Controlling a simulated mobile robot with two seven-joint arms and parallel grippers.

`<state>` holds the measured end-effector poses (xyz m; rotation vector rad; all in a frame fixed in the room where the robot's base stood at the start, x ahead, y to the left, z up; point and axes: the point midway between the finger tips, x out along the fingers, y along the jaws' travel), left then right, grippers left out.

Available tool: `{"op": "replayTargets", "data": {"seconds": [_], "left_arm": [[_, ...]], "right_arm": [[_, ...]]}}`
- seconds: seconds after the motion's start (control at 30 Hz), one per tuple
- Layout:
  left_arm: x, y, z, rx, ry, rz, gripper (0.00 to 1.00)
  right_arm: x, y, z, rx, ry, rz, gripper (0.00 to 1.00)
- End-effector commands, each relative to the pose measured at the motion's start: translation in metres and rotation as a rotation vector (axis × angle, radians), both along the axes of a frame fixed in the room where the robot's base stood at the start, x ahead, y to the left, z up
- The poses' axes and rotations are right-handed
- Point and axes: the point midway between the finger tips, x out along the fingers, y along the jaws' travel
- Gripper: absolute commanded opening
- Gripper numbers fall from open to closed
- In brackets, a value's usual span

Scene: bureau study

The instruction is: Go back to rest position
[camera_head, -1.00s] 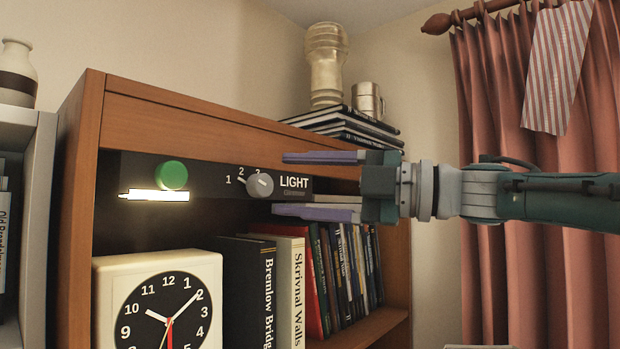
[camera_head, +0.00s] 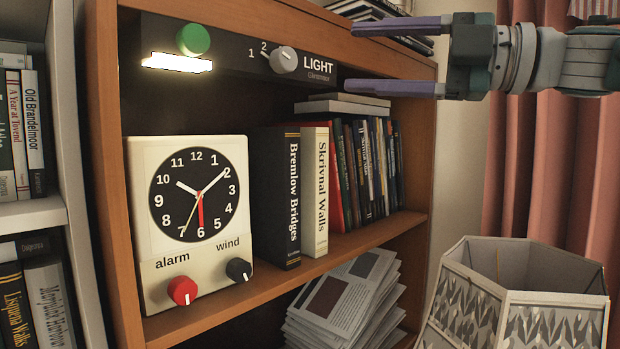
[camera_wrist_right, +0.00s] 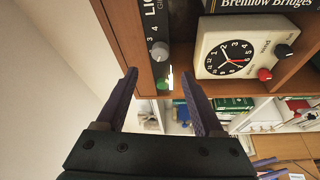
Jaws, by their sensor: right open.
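My right gripper (camera_head: 350,58) is open and empty, with its two purple fingers apart and pointing left. In the head view it is at the upper right, to the right of the grey light knob (camera_head: 283,60) and the LIGHT label. In the right wrist view the open fingers (camera_wrist_right: 160,75) frame the lit strip and green button; the grey knob (camera_wrist_right: 160,51) shows between and above them, with nothing held. My left gripper is not in the head view.
A wooden bookcase (camera_head: 108,170) holds a white clock (camera_head: 140,215), upright books (camera_head: 278,200) and stacked papers (camera_head: 345,300). A black light panel with a green button (camera_head: 193,39) is above. A patterned lampshade-like object (camera_head: 515,310) stands lower right. Curtains hang behind it.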

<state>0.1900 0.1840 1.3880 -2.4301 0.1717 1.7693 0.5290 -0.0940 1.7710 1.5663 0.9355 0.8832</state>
Motion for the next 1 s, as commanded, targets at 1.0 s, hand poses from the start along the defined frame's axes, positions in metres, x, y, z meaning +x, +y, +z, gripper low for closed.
{"op": "replayTargets", "data": {"seconds": [1.0], "left_arm": [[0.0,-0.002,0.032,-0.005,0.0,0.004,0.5]], "right_arm": [[-0.274,-0.08,-0.341,0.458,1.598,-1.462,0.69]]}}
